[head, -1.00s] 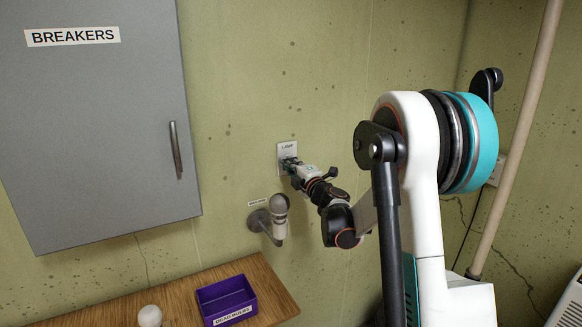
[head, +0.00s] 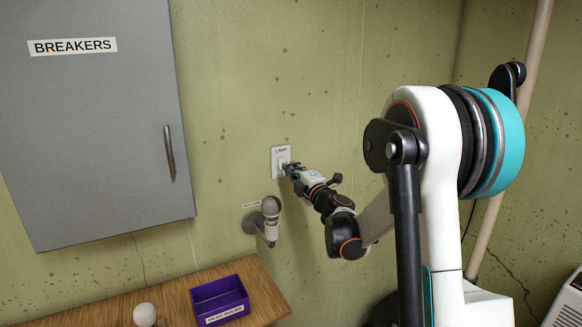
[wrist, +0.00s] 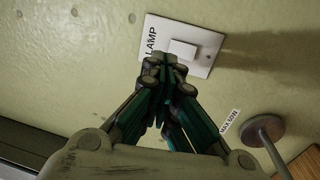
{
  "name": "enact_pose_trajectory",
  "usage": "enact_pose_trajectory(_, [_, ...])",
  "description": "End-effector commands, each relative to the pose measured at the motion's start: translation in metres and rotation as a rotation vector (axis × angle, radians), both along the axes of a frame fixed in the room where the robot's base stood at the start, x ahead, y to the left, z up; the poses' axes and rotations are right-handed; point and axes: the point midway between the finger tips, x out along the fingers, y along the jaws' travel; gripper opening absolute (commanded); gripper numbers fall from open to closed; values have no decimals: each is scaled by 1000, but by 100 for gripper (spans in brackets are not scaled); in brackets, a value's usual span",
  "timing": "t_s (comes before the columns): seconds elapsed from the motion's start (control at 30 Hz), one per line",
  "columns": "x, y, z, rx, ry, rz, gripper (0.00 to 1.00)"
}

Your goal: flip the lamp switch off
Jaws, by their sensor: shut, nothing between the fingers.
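The lamp switch is a white wall plate (head: 280,154) marked "LAMP", right of the breaker cabinet. In the wrist view the plate (wrist: 210,55) shows with a white rocker (wrist: 183,49) near its middle. My gripper (head: 288,168) is shut and empty, with its fingertips at the plate's lower part in the head view. In the wrist view the gripper tips (wrist: 168,62) lie just beside the rocker. I cannot tell whether they touch it. The rocker's tilt is not clear.
A wall lamp fixture (head: 270,208) is mounted just below the switch. A grey breaker cabinet (head: 110,140) hangs at left. Below, a wooden bench (head: 262,283) holds a purple box (head: 206,302) labelled for dead bulbs and a white bulb (head: 145,314).

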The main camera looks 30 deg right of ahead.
Motion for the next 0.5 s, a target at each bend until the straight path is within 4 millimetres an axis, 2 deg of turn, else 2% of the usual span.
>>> enact_pose_trajectory(0.3, [-57,-1,8,0,0,2,0])
enact_pose_trajectory(0.5, [-76,-2,10,-1,0,2,0])
